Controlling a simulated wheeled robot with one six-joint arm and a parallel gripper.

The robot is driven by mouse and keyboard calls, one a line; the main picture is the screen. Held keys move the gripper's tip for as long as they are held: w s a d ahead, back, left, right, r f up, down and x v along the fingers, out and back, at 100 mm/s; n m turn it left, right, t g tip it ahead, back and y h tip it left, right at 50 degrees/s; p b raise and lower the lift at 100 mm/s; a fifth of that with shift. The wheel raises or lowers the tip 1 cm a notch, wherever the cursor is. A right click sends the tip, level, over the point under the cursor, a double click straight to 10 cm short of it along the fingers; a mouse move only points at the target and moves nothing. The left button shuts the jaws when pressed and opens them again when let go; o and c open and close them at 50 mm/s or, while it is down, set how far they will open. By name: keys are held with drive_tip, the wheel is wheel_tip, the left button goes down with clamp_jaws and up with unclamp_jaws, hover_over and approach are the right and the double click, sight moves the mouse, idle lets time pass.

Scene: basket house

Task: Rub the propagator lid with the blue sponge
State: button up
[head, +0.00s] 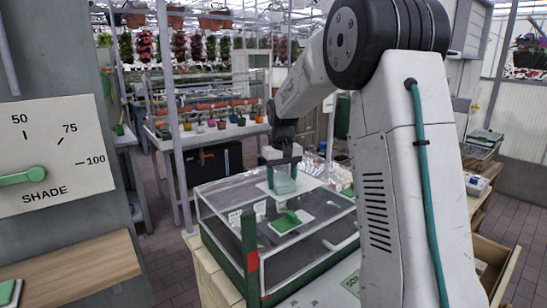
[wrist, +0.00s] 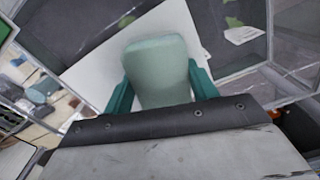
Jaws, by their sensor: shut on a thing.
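The blue sponge (wrist: 158,68) looks pale blue-green and sits between the two teal fingers of my gripper (wrist: 162,88), which is shut on it. In the head view my gripper (head: 283,176) holds it low over the propagator lid (head: 226,205), a clear cover with pale edges on a green-framed box. A white panel (wrist: 95,75) lies under the sponge in the wrist view. I cannot tell whether the sponge touches the surface below.
A green item on a white plate (head: 288,223) shows at the propagator's front part. A wooden drawer (head: 497,268) stands open at right. A grey post with a SHADE dial (head: 50,155) stands at left. Potted plants line a bench behind.

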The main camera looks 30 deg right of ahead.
drive_tip(key=shift+s+a, duration=0.15)
drive_tip(key=shift+a, duration=1.1)
drive_tip(key=shift+d+r, duration=0.1)
drive_tip(key=shift+r, duration=3.9)
